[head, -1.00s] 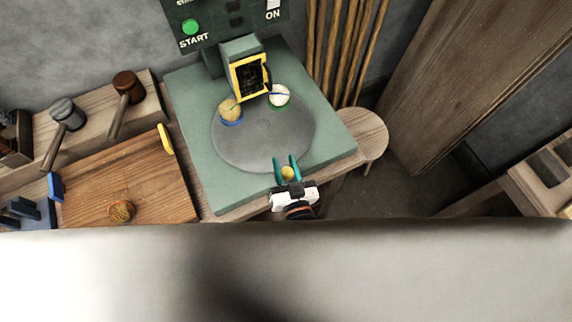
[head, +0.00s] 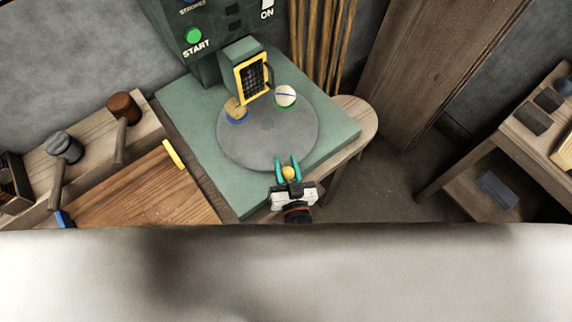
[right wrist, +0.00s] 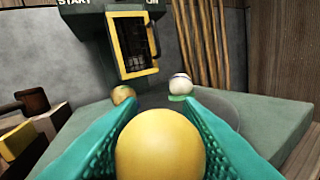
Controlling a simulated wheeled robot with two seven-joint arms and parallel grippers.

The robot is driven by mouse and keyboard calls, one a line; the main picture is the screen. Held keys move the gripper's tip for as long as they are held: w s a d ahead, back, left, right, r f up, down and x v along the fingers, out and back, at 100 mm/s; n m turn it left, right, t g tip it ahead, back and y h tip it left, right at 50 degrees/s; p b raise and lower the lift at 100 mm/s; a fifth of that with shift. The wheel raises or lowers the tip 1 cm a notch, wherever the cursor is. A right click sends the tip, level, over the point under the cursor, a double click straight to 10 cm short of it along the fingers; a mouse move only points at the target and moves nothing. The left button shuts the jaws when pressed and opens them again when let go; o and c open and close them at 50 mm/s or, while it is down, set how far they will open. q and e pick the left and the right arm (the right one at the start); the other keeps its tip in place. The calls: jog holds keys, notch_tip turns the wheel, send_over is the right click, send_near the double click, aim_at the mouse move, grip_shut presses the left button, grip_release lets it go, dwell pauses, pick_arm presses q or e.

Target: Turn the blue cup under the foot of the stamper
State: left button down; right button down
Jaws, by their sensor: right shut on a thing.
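The blue cup (head: 236,118) stands on the grey round plate (head: 262,145), on its back left side, with a tan ball (head: 235,106) on it. The stamper (head: 252,76), with a yellow-framed front, stands at the back of the plate, and the blue cup is to its front left. My right gripper (head: 289,170) is at the plate's front edge, its teal fingers shut on a yellow ball-shaped knob (right wrist: 160,145). How the knob joins the plate is hidden. The tan ball also shows in the right wrist view (right wrist: 122,94). My left gripper is out of view.
A green cup (head: 286,106) with a white ball stands on the plate, right of the stamper. The green machine base (head: 190,110) surrounds the plate. Mallets (head: 122,112) and a wooden board (head: 150,195) lie left. Wooden poles (head: 318,50) stand behind; a shelf (head: 505,150) stands right.

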jog(key=c, duration=1)
grip_release()
jog(key=shift+c, duration=0.2)
jog(key=shift+s+d, duration=0.1)
jog(key=shift+s, duration=0.4)
jog(key=s+d+b, duration=0.1)
jog(key=s+d, duration=0.1)
jog(key=s, duration=0.8)
jog(key=shift+s+b, duration=0.35)
jog(key=shift+b, duration=0.05)
